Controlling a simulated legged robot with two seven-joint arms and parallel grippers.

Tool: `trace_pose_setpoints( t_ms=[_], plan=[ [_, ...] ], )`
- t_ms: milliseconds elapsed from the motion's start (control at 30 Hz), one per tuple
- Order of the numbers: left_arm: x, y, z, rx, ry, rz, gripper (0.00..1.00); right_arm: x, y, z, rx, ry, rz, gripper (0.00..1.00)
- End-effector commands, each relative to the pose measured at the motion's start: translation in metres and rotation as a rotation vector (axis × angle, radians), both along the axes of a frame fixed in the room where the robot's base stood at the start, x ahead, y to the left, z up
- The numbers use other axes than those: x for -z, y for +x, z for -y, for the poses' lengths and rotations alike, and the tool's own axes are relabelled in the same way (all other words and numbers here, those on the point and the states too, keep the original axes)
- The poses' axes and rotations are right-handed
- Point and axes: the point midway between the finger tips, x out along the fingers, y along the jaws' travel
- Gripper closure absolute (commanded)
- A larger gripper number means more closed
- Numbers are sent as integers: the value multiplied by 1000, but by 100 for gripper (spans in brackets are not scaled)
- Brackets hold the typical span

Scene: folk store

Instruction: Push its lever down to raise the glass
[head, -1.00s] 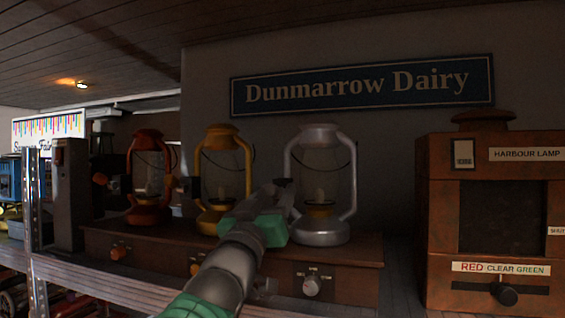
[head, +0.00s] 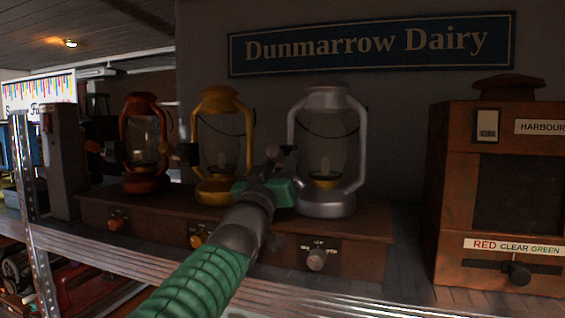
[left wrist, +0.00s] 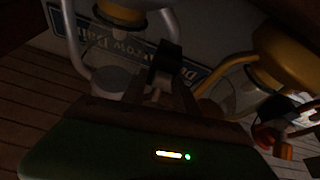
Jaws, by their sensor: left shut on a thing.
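In the left wrist view, upside down, the dark knob (left wrist: 164,60) sits at the fingers (left wrist: 158,95), with the silver lantern (left wrist: 112,80) at left. My right gripper is not in view.
The yellow lantern (head: 218,188) and red lantern (head: 146,183) stand to the left on the same wooden base (head: 350,240) with knobs on its front. A brown harbour lamp box (head: 455,190) stands at right. A shelf upright (head: 30,190) is at far left.

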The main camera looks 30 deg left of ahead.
Motion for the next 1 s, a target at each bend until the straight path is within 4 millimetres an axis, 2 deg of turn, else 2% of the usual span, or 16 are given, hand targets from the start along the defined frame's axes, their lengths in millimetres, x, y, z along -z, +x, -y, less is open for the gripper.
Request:
trace_pose_setpoints(
  t_ms=[33, 167, 200, 300, 567, 667, 767, 1000],
  plan=[
    [-7, -2, 2, 4, 4, 15, 100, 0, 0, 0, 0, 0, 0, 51],
    [-8, -2, 2, 3, 4, 18, 100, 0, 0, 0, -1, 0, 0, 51],
    [-8, -2, 2, 3, 5, 18, 63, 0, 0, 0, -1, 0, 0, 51],
    [-7, -2, 2, 2, 5, 16, 52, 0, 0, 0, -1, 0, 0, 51],
    [-2, 5, 1, 4, 3, 7, 52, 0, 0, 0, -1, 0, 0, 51],
    [3, 1, 3, 3, 4, 7, 52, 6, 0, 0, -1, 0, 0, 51],
    [12, -15, 7, 3, 7, 7, 52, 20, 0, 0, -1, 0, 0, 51],
    [36, -81, 24, 4, 6, 15, 52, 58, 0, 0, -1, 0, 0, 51]
  ],
)
